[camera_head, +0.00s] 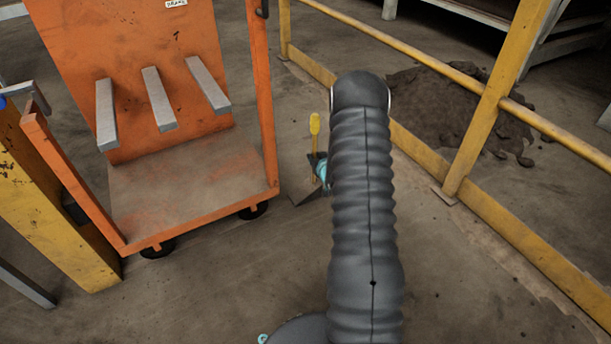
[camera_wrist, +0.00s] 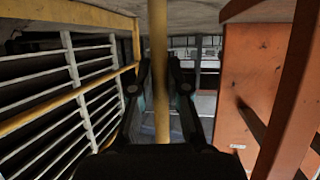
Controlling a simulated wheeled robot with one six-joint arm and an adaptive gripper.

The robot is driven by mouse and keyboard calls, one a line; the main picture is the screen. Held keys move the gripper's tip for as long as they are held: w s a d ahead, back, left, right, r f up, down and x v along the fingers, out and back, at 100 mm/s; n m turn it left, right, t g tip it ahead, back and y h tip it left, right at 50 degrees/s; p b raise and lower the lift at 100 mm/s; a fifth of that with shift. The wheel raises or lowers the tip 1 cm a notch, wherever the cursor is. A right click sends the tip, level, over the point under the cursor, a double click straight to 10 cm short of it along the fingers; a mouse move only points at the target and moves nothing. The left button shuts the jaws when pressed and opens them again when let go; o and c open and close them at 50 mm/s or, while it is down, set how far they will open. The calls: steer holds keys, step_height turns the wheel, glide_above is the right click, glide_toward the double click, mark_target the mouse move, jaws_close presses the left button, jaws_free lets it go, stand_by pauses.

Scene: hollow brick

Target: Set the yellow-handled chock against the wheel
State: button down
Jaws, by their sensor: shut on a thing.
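The chock's yellow handle (camera_head: 315,126) stands upright to the right of the orange cart. Its dark wedge (camera_head: 306,195) shows at floor height below; I cannot tell if it touches the floor. My gripper (camera_head: 320,170) is mostly hidden behind my dark arm. In the wrist view my gripper (camera_wrist: 160,92) is shut on the yellow handle (camera_wrist: 158,40), which runs between the two fingers. The cart's right caster wheel (camera_head: 253,210) is left of the wedge, with a gap between them in the picture. Another caster wheel (camera_head: 158,249) is at the cart's near corner.
The orange cart (camera_head: 205,60) has a bare deck (camera_head: 190,185) and stands left of my arm. A yellow rail (camera_head: 500,210) runs along the right, with a dark dirt heap (camera_head: 440,105) behind it. Floor (camera_head: 450,285) is clear at the near right.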

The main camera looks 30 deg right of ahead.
steer(key=w+a+f+b, duration=0.1)
steer(key=w+a+f, duration=0.4)
steer(key=w+f, duration=0.3)
steer(key=shift+w+a+f, duration=0.15)
steer(key=shift+w+f, duration=0.1)
steer(key=shift+f, duration=0.75)
steer(key=c, duration=1.2)
jaws_free()
steer(key=shift+s, duration=0.1)
steer(key=shift+o, duration=0.2)
